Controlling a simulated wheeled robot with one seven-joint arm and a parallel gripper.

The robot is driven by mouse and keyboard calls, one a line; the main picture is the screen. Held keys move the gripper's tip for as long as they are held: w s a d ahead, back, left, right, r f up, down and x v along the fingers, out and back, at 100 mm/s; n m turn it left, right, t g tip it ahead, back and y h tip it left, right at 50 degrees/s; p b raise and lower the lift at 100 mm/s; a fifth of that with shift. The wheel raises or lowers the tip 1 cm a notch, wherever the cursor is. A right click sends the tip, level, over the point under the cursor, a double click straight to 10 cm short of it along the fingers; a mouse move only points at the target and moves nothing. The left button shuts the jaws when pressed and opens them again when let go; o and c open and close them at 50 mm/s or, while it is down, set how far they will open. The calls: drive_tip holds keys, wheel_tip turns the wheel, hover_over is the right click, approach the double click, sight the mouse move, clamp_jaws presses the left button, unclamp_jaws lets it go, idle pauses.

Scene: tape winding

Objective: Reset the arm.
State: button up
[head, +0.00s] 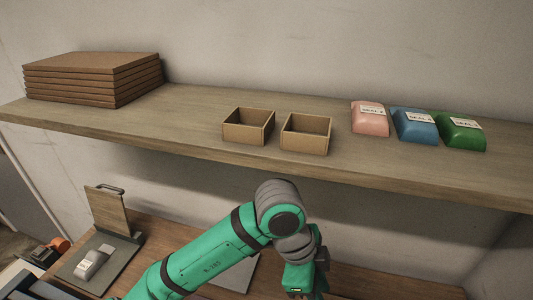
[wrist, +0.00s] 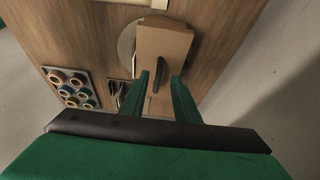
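My green arm reaches over the lower table in the head view, its end pointing down near the bottom edge. My gripper (wrist: 160,76) shows in the wrist view with its two green fingers apart and nothing visible held between them. Beyond the fingertips is a brown box (wrist: 164,42) with a dark strip on it. The fingers overlap its near part in the picture, and I cannot tell how far apart they are in depth. In the head view the fingers are hidden or out of frame.
A shelf (head: 190,125) above the table holds stacked brown boards (head: 90,75), two open boxes (head: 248,126) (head: 306,133) and pink, blue and green packs (head: 370,118) (head: 414,126) (head: 460,132). A tray of several rings (wrist: 72,88) sits left in the wrist view. A stand (head: 108,212) is at lower left.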

drive_tip(key=x, duration=0.4)
drive_tip(key=shift+f, duration=0.1)
drive_tip(key=shift+r, duration=0.5)
drive_tip(key=shift+a, duration=0.1)
drive_tip(key=shift+f, duration=0.1)
